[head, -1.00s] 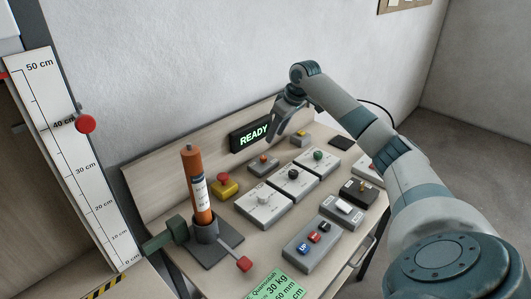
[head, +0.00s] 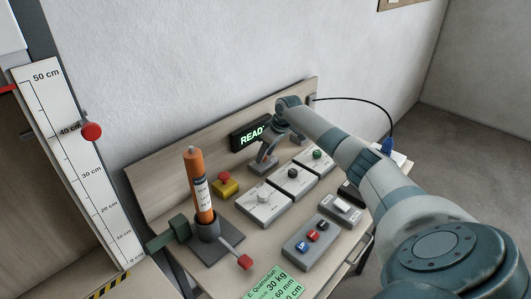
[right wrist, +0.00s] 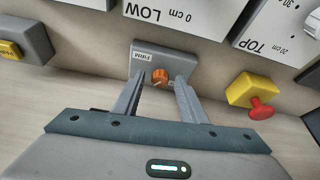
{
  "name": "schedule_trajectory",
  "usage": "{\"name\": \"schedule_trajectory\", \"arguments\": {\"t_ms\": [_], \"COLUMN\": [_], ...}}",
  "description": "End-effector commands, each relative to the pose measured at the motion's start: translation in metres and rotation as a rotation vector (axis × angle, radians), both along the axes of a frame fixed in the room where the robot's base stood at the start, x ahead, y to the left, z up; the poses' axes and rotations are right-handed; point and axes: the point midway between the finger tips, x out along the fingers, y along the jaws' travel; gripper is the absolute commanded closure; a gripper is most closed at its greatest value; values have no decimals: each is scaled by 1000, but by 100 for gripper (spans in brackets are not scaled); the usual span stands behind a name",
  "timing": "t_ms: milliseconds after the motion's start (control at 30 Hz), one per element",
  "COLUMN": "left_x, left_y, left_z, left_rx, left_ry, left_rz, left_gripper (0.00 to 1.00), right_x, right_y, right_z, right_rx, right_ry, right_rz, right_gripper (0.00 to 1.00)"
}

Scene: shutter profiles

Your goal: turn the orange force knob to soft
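The orange force knob (right wrist: 160,76) sits on a small grey box (right wrist: 152,54) in the right wrist view. A label reading FIRM shows upside down on the box; the other label is partly hidden behind a finger. I cannot tell for sure where the knob's pointer stands. My right gripper (right wrist: 160,82) is open, its two fingers on either side of the knob with gaps showing. In the head view my right gripper (head: 264,161) is low over the panel below the READY display (head: 250,134) and mostly hides the knob. My left gripper is not in view.
A yellow box with a red button (right wrist: 260,108) stands close beside the gripper. White dial boxes (head: 264,203) and a button box (head: 311,243) fill the panel's middle and front. An orange cylinder (head: 199,185) stands upright at left, with a red-tipped lever (head: 245,262).

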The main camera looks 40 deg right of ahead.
Motion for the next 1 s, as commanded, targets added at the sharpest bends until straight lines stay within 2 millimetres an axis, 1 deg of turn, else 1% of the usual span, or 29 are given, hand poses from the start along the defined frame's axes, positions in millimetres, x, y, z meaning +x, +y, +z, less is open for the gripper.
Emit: {"name": "schedule_trajectory", "arguments": {"t_ms": [167,200,267,300,333,667,867,1000], "left_x": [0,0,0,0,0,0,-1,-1], "left_y": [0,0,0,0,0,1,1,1], "left_z": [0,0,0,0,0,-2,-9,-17], "left_rx": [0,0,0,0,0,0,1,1], "left_ry": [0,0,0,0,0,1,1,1], "left_rz": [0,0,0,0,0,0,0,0], "left_gripper": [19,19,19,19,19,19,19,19], "right_x": [0,0,0,0,0,0,1,1], "right_y": [0,0,0,0,0,0,-1,-2], "right_z": [0,0,0,0,0,0,-1,-2], "right_rx": [0,0,0,0,0,0,1,1], "right_ry": [0,0,0,0,0,-1,-2,-2], "right_rz": [0,0,0,0,0,21,90,173], "right_gripper": [62,71,85,95,100,100,100,100]}}
